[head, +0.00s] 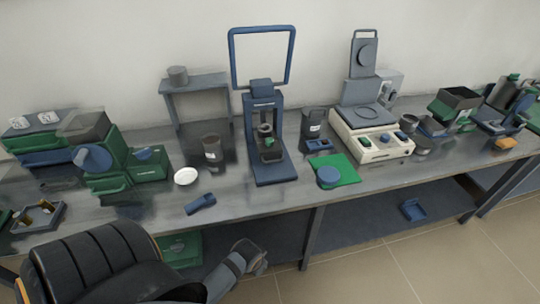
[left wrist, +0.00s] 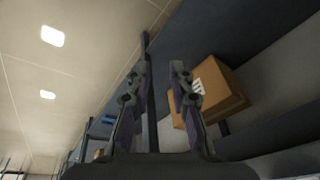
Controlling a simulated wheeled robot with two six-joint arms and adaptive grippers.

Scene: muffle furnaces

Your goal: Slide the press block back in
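A blue press (head: 272,172) stands on the bench in the middle of the head view, with a tall loop handle rising above it. A small dark and green piece (head: 268,143) sits between its uprights; I cannot tell for sure whether this is the press block or how far out it is. My left gripper (head: 252,258) is low in front of the bench edge, below the bench top and apart from the press. In the left wrist view its two fingers (left wrist: 157,75) are spread with nothing between them. My right gripper is not in view.
A small blue piece (head: 201,204) and a white dish (head: 186,176) lie left of the press. A green mat (head: 345,167) and a cream device (head: 372,137) stand to the right. A brown box (left wrist: 215,92) shows beside the fingers in the left wrist view.

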